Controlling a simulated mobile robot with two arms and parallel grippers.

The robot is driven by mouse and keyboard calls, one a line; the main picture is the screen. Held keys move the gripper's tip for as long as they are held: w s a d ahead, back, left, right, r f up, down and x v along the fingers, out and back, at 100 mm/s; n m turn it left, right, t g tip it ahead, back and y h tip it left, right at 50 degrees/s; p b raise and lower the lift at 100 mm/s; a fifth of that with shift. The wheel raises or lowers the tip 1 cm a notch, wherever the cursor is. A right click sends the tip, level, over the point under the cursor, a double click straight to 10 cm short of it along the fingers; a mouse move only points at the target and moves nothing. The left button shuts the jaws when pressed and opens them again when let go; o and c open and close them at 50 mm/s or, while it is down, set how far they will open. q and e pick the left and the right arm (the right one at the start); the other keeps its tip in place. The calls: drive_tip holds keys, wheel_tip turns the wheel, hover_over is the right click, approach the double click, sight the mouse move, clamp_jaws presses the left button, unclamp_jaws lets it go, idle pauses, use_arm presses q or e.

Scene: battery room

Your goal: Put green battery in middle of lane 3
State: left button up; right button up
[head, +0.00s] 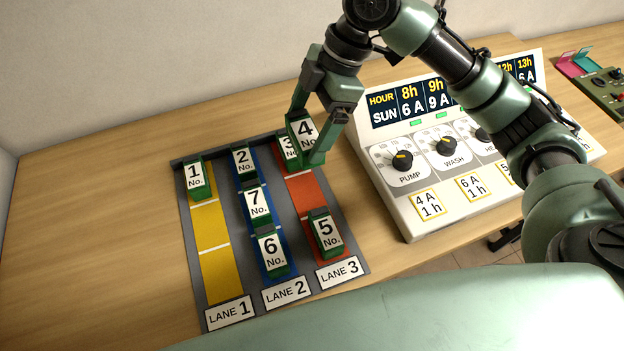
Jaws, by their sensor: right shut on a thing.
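Battery No. 3 (285,153) stands at the back of that lane, partly hidden by No. 4. Battery No. 5 (325,232) stands toward the front of lane 3. Bare orange surface shows between them. My left gripper is not in view.
A white control panel (412,218) with knobs stands right of the rack. The table's left is clear.

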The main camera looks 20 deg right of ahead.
wheel_tip(320, 180, down, 13)
drive_tip(key=shift+f+p, duration=0.1)
drive_tip(key=shift+p, duration=0.6)
wheel_tip(320, 180, down, 3)
drive_tip(key=shift+f, duration=0.25)
drive_tip(key=o, duration=1.8)
drive_tip(key=shift+f, duration=0.15)
